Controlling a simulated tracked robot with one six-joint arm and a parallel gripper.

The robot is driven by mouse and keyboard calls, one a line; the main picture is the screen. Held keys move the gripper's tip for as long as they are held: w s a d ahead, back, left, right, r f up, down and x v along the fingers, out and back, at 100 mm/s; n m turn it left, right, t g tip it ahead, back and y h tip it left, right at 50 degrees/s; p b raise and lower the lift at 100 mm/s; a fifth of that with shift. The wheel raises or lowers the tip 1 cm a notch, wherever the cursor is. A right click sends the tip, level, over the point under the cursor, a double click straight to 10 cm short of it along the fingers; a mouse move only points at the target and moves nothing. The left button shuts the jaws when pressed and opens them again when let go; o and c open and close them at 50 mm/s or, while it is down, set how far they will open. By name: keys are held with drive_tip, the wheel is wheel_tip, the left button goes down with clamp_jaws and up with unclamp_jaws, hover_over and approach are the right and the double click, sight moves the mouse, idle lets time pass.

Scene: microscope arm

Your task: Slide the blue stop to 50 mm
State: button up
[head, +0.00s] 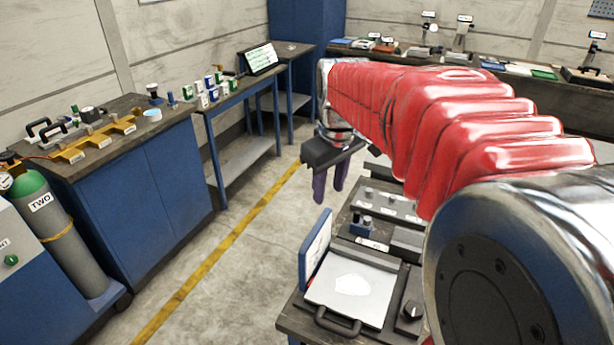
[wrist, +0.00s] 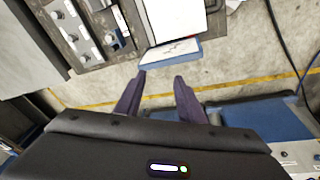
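My gripper (head: 329,192) hangs with its two dark purple fingers apart and nothing between them. It is above the floor beside the near bench (head: 293,322). The fingers also show in the wrist view (wrist: 160,82), spread over bare floor. A small dark blue piece (head: 361,225) stands on the near bench, behind a white label; it may be the blue stop, but I cannot tell for sure. A small blue piece also shows in the wrist view (wrist: 121,42). My gripper is apart from it. No millimetre scale can be read.
A case with a raised blue-edged lid (head: 316,250) and a pale panel stands on the near bench. A grey plate with several knobs (head: 385,203) lies behind the blue piece. A blue cabinet (head: 140,190) and gas cylinder (head: 62,235) stand left, across open floor.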

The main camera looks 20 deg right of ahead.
drive_tip(key=w+d+f+n+g, duration=0.1)
drive_tip(key=w+d+f, duration=0.3)
drive_tip(key=w+d, duration=0.35)
drive_tip(key=n+g, duration=0.2)
hover_over(357, 212)
wheel_tip(357, 212, down, 6)
drive_tip(key=r, duration=0.1)
drive_tip(key=shift+f+y, duration=0.25)
drive_tip(key=shift+y, duration=0.05)
drive_tip(key=shift+s, duration=0.1)
wheel_tip(357, 212, down, 14)
drive_tip(key=shift+r, duration=0.1)
drive_tip(key=shift+c, duration=0.6)
clamp_jaws()
